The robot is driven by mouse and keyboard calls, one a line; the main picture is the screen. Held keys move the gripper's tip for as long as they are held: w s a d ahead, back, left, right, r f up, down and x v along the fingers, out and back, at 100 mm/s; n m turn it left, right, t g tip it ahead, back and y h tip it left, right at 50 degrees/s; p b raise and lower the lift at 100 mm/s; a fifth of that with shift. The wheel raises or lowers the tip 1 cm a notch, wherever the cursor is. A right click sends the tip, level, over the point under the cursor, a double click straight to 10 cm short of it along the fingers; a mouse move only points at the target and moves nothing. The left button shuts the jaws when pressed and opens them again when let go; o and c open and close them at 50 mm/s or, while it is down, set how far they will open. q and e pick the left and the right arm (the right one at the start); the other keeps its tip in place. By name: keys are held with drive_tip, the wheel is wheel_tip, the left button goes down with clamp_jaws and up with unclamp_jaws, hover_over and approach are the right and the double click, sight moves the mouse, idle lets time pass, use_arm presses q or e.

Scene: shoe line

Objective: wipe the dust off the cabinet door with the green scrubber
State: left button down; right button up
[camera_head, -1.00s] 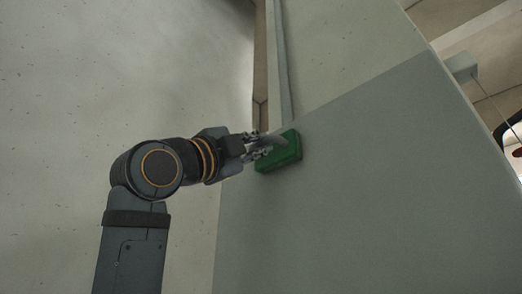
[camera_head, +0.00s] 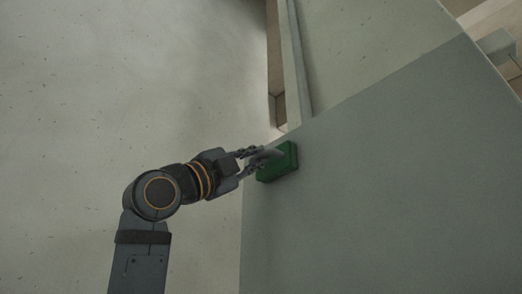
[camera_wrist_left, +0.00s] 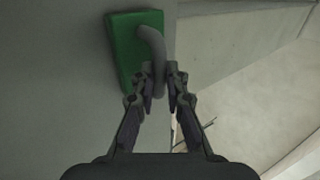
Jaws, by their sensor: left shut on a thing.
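The green scrubber (camera_head: 284,163) is a block with a grey curved handle (camera_head: 264,158). It lies against the grey cabinet door (camera_head: 370,190), near the door's left edge; I cannot tell if it touches. My left gripper (camera_head: 255,160) comes in from the left and is shut on the handle. In the left wrist view the scrubber (camera_wrist_left: 127,42) stands upright beyond the fingertips (camera_wrist_left: 161,78), with the handle (camera_wrist_left: 153,45) between them. No distinct dust patch shows on the visible door. My right gripper is not in view.
A pale wall (camera_head: 120,80) fills the left. A light frame strip (camera_head: 297,65) runs up above the scrubber, beside a pale panel (camera_head: 370,45). A small grey box (camera_head: 496,44) sticks out at the upper right. The door surface right of the scrubber is clear.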

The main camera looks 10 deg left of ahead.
use_arm(q)
drive_tip(key=shift+w+a+r+p, duration=0.15)
drive_tip(key=shift+w+a+p, duration=0.55)
drive_tip(key=shift+a, duration=0.1)
drive_tip(key=s+a+b, duration=0.1)
drive_tip(key=s+a, duration=0.3)
drive_tip(key=shift+a, duration=0.25)
drive_tip(key=shift+f, duration=0.2)
drive_tip(key=shift+s+a+b, duration=0.35)
drive_tip(key=shift+s+a, duration=0.7)
drive_tip(key=shift+s, duration=0.2)
